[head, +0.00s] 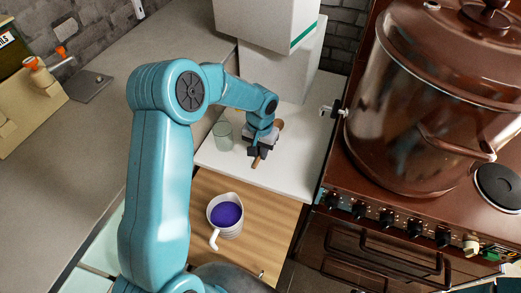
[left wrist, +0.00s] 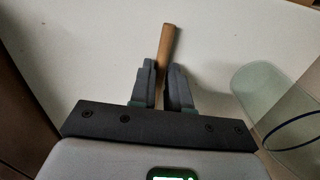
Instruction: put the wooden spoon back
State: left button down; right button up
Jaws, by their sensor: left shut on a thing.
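The wooden spoon (head: 256,161) is a brown stick at the white counter section, and part of it also shows past my gripper's far side. My left gripper (head: 259,152) is shut on it. In the left wrist view, the spoon's round wooden end (left wrist: 168,42) sticks out beyond the two dark fingers (left wrist: 167,80) over a pale surface. Most of the spoon is hidden by the gripper. I cannot tell whether the spoon touches the surface. My right gripper is not in view.
A greenish glass (head: 223,136) stands just left of the gripper; it also shows in the left wrist view (left wrist: 275,85). White boxes (head: 285,72) stand behind. A jug of purple liquid (head: 225,215) stands on the wooden board (head: 265,225). A big brown pot (head: 410,110) is on the stove at right.

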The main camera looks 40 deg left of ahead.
pick_arm(q)
jog(key=shift+f, duration=0.15)
jog(key=c, duration=1.1)
grip_release()
jog(key=shift+r, duration=0.2)
notch_tip(320, 180, up, 16)
jog(key=shift+d, duration=0.1)
